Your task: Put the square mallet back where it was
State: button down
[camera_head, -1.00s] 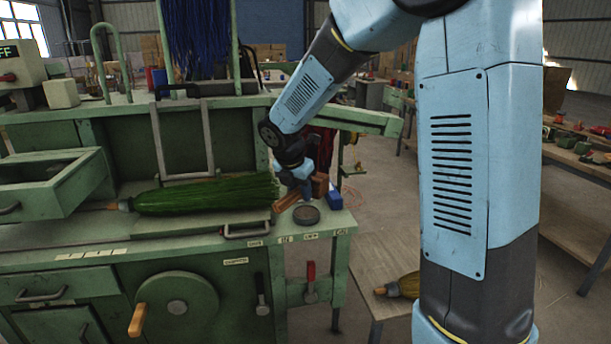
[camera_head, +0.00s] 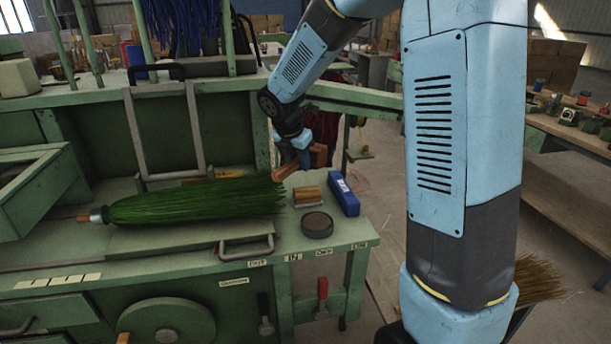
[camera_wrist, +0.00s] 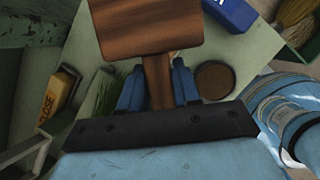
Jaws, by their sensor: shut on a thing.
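My gripper (camera_wrist: 158,88) is shut on the handle of a brown wooden square mallet (camera_wrist: 147,25). In the wrist view the blocky head stands beyond the fingers, with the handle between the blue fingertips. In the head view the mallet (camera_head: 318,154) is partly hidden by my gripper (camera_head: 300,160). It appears above the far right part of the green bench (camera_head: 180,238), beyond the broom's bristle ends. I cannot tell its exact height.
A green broom head (camera_head: 195,200) lies on the bench. Right of it are a small wooden block (camera_head: 307,196), a blue box (camera_head: 343,193) and a dark round disc (camera_head: 317,224). Tools with red (camera_head: 322,289) and dark handles hang below the front edge.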

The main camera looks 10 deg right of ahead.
jog(key=w+f, duration=0.1)
jog(key=w, duration=0.1)
jog(key=w+d+f, duration=0.1)
jog(key=w, duration=0.2)
jog(key=w+d+f, duration=0.1)
jog(key=w+f, duration=0.1)
jog(key=shift+w+d, duration=0.1)
jog(key=shift+w, duration=0.3)
send_over(305, 183)
jog(key=s+a, duration=0.1)
notch_tip(305, 183, down, 5)
jog(key=shift+s+a, duration=0.1)
jog(key=shift+s, duration=0.05)
jog(key=shift+w+f, duration=0.2)
jog(key=shift+f, duration=1.55)
jog(key=c, duration=0.8)
grip_release()
jog(key=shift+r, duration=0.1)
